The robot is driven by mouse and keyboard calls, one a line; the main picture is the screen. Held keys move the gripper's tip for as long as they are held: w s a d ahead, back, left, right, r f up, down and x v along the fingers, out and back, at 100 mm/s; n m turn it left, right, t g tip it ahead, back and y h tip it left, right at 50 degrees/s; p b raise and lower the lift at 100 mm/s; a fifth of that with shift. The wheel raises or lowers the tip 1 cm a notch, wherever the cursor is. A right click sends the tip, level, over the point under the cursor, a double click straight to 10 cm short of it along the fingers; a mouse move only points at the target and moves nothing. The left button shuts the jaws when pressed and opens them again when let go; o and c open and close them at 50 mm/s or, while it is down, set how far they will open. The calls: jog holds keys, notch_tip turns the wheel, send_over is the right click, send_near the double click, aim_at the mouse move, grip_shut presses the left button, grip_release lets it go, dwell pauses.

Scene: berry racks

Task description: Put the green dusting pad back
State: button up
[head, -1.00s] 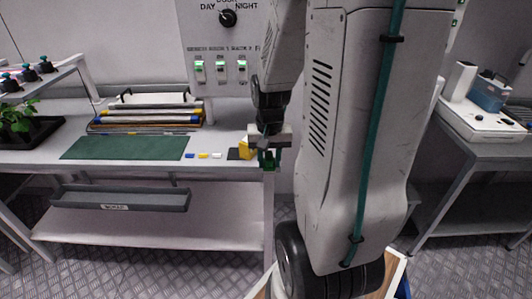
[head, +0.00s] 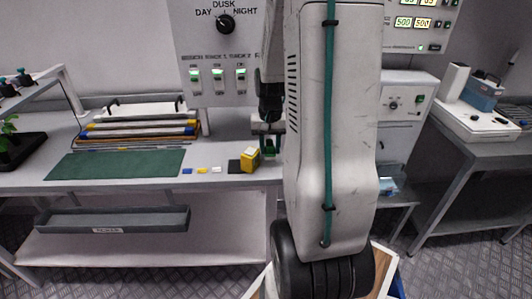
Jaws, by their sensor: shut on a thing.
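My gripper (head: 268,142) is above the right end of the bench, just right of and behind a yellow block. It is shut on a small dark green thing (head: 268,150), which looks like the green dusting pad; its shape is mostly hidden by the fingers and my arm. The yellow block (head: 251,158) stands on the bench beside a flat dark square (head: 234,166). Small blue (head: 187,171), yellow (head: 202,170) and white (head: 216,169) pieces lie in a row left of the square.
A green mat (head: 115,164) covers the bench's left part. Stacked trays (head: 140,128) stand behind it. A grey bin (head: 113,218) hangs below the bench front. A switch panel (head: 215,55) rises behind. Another table (head: 475,138) stands at the right.

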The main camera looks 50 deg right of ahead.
aim_at(269, 155)
jog(key=f, duration=0.4)
jog(key=shift+w, duration=0.3)
jog(key=shift+c, duration=0.3)
jog(key=shift+s+r, duration=0.1)
jog(key=shift+c, duration=0.4)
jog(key=o, duration=1)
